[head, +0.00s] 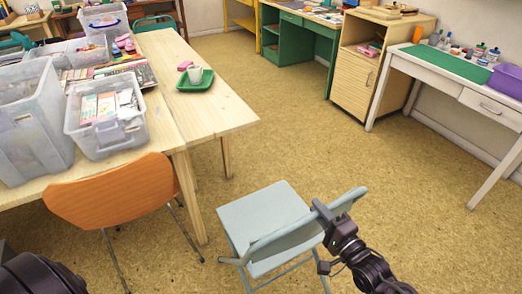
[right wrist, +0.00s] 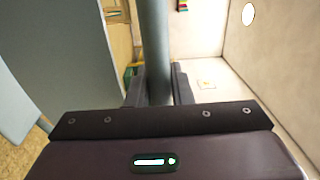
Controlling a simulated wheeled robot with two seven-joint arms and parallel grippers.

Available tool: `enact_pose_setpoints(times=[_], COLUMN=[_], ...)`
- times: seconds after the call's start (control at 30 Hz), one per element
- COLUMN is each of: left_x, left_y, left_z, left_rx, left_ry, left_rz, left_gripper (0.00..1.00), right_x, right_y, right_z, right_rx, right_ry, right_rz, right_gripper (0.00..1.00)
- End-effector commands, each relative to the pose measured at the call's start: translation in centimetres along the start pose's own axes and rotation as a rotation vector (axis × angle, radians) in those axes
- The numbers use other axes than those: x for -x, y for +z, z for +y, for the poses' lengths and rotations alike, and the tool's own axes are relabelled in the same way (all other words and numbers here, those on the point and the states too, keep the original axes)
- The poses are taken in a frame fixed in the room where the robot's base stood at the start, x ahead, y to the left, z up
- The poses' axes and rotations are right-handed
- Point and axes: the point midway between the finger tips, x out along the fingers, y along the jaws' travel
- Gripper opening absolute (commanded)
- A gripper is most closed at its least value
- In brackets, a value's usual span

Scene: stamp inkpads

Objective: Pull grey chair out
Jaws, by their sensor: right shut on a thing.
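The grey chair (head: 265,212) stands on the floor right of the wooden table, pulled clear of it, with its backrest toward me. My right gripper (head: 322,213) is shut on the top of the chair's backrest, near its middle. In the right wrist view the backrest (right wrist: 154,40) runs as a narrow upright bar between the two dark fingers (right wrist: 158,85), and the pale grey seat shows at left. Only a dark part of my left arm shows at the lower left of the head view; its gripper is not visible.
An orange chair (head: 115,192) stands at the wooden table (head: 215,118), left of the grey chair. Clear bins (head: 105,135) and a green tray (head: 196,85) are on the table. A white desk (head: 440,82) stands along the right wall. Floor between is clear.

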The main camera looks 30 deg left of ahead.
Motion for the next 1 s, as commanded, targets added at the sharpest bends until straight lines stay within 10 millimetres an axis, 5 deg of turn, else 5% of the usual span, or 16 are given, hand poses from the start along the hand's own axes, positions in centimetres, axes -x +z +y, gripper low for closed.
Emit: enact_pose_setpoints(times=[0.1, 0.43, 0.47, 0.63, 1.0], left_x=[-1.0, -1.2, -1.2, -1.2, -1.1], left_y=[0.1, 0.1, 0.1, 0.1, 0.1], left_z=[0.0, 0.0, 0.0, 0.0, 0.1], left_rx=[0.000, 0.000, 0.000, 0.000, 0.000], left_ry=[0.000, 0.000, 0.000, 0.000, 0.001], left_rz=[0.000, 0.000, 0.000, 0.000, 0.000], left_gripper=[0.00, 0.00, 0.00, 0.00, 0.00], right_x=[0.1, 0.3, 0.3, 0.3, 0.1], right_y=[0.3, 0.6, 0.7, 0.6, 0.3], right_z=[2.0, 2.9, 2.9, 2.7, 2.0], right_rx=[-0.005, -0.011, -0.011, -0.011, -0.006], right_ry=[0.023, 0.038, 0.039, 0.035, 0.022], right_rz=[-0.002, -0.007, -0.007, -0.007, -0.003], right_gripper=[0.00, 0.00, 0.24, 0.46, 0.47])
